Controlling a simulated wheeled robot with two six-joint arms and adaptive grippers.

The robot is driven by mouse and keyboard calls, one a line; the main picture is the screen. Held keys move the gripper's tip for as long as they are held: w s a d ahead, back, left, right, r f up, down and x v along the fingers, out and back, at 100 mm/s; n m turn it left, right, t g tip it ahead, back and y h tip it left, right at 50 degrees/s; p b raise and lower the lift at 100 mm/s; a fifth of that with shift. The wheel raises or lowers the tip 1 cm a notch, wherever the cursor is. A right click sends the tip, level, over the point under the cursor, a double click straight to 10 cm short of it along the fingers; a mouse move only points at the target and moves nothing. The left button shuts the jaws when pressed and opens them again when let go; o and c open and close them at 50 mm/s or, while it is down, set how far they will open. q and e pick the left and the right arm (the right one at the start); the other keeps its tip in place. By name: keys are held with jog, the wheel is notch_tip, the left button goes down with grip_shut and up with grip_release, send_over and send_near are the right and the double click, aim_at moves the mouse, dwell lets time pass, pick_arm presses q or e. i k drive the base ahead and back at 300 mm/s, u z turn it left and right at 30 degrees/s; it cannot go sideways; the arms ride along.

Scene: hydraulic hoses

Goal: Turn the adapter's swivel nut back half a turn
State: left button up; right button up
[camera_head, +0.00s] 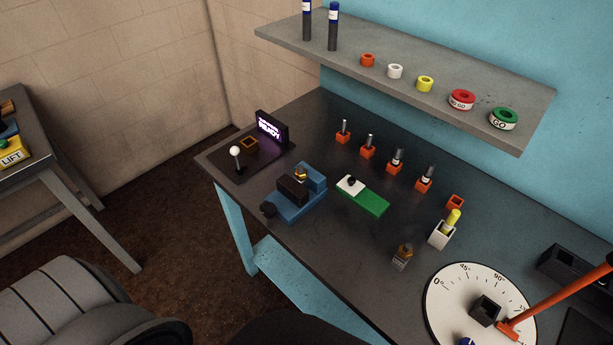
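A small brass-coloured fitting (300,174) shows at the top of a blue vise (294,208) with dark jaws, on the dark workbench. Its lower part is hidden by the jaws. A second small fitting (402,257), grey with a brass-coloured top, stands upright near the bench's front edge. I cannot tell which of the two is the adapter, and the swivel nut's turn angle is too small to read. Neither of my grippers is in view, and nothing touches the fittings.
A white angle dial (455,290) with a black block and an orange-handled tool (560,297) lies at right. A green-and-white block (364,199), orange holders (367,152) with pins and a white-knobbed lever (235,152) stand on the bench. A grey shelf (420,75) overhangs its back.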

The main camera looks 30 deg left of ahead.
aim_at(300, 175)
jog(key=z, duration=0.15)
jog(key=k, duration=0.55)
jog(key=u, duration=1.1)
jog(key=i, duration=0.5)
